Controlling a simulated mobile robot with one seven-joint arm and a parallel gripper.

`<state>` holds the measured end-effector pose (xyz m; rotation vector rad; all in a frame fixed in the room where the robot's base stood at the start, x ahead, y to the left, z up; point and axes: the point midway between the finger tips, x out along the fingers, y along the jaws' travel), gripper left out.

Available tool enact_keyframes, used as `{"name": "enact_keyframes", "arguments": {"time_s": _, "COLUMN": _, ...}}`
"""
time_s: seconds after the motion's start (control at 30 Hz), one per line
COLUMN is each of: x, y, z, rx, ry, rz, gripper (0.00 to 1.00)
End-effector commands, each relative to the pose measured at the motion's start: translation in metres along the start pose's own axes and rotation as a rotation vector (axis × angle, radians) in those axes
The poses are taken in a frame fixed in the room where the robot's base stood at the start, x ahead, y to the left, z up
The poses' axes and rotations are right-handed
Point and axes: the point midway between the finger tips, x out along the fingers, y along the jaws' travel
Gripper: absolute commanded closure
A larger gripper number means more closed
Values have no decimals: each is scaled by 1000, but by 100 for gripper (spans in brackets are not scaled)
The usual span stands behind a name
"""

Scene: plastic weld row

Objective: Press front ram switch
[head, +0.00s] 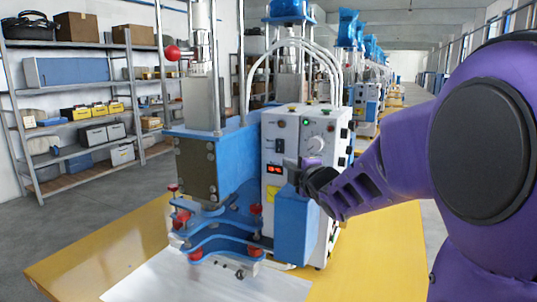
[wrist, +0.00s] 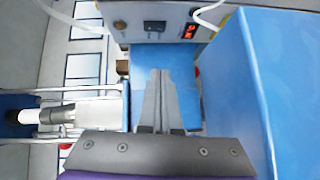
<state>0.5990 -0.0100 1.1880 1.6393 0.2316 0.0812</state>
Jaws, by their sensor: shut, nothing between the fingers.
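I cannot read which control is the ram switch. My gripper (head: 291,163) is in front of this panel, just right of the dark switch and display. In the wrist view my gripper (wrist: 160,72) is shut and empty, its fingers pointing toward the panel. The dark switch (wrist: 154,26) is beyond the fingertips, and the display (wrist: 190,31) is right of it. Contact with the panel is not visible.
A blue box (head: 296,225) stands just below my gripper; a large blue surface (wrist: 245,80) is close on the right in the wrist view. The ram column (head: 200,100) and blue clamp plates (head: 225,240) are left. The yellow table (head: 90,245) has bare room at left.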

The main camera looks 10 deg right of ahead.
Motion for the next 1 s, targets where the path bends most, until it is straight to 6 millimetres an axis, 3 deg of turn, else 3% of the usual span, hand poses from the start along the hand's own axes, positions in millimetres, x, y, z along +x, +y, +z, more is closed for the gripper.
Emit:
{"name": "enact_keyframes", "arguments": {"time_s": 0.27, "x": 17, "y": 0, "z": 0, "rx": 2, "ry": 2, "rz": -1, "gripper": 100}}
{"name": "enact_keyframes", "arguments": {"time_s": 0.7, "x": 104, "y": 0, "z": 0, "rx": 4, "ry": 1, "rz": -1, "gripper": 100}}
{"name": "enact_keyframes", "arguments": {"time_s": 1.0, "x": 126, "y": 1, "z": 26, "rx": 2, "ry": -2, "rz": 0, "gripper": 100}}
